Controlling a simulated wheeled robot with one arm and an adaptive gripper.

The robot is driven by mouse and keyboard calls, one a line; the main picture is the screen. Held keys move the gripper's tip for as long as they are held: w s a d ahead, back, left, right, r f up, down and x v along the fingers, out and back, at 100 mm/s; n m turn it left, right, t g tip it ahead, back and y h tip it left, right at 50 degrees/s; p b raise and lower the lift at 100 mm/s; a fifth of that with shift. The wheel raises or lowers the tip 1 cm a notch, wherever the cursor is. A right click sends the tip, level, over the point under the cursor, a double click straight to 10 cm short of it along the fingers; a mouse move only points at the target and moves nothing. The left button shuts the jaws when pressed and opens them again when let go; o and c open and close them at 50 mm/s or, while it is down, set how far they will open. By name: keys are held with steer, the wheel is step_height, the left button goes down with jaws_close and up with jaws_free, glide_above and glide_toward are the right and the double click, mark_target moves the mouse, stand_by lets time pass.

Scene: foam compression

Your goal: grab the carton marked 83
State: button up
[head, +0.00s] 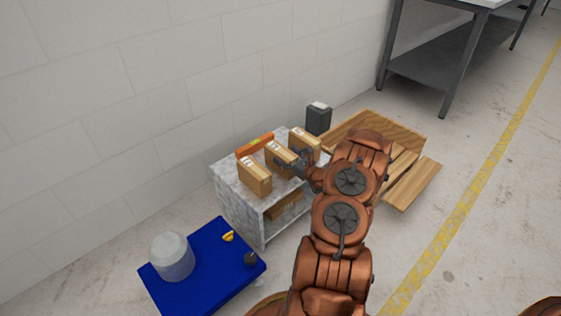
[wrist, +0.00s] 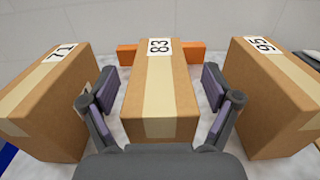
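The carton marked 83 (wrist: 160,95) stands in the middle of the wrist view, a brown box with a pale tape strip and a white label on top. In the head view it is the middle carton (head: 279,158) on the marbled stand. My gripper (wrist: 159,92) is open, with one finger on each side of this carton and gaps visible between the fingers and its sides. In the head view my gripper (head: 291,163) is at the carton's near right side and partly covers it.
The carton marked 71 (wrist: 45,95) is close on the left, and the carton marked 95 (wrist: 272,95) close on the right. An orange block (wrist: 127,54) lies behind. The marbled stand (head: 232,190) is against the wall; a blue platform (head: 205,290) and wooden pallet (head: 415,185) flank it.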

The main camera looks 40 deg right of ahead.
steer(key=c, duration=1.5)
jaws_close()
steer(key=shift+r, duration=0.15)
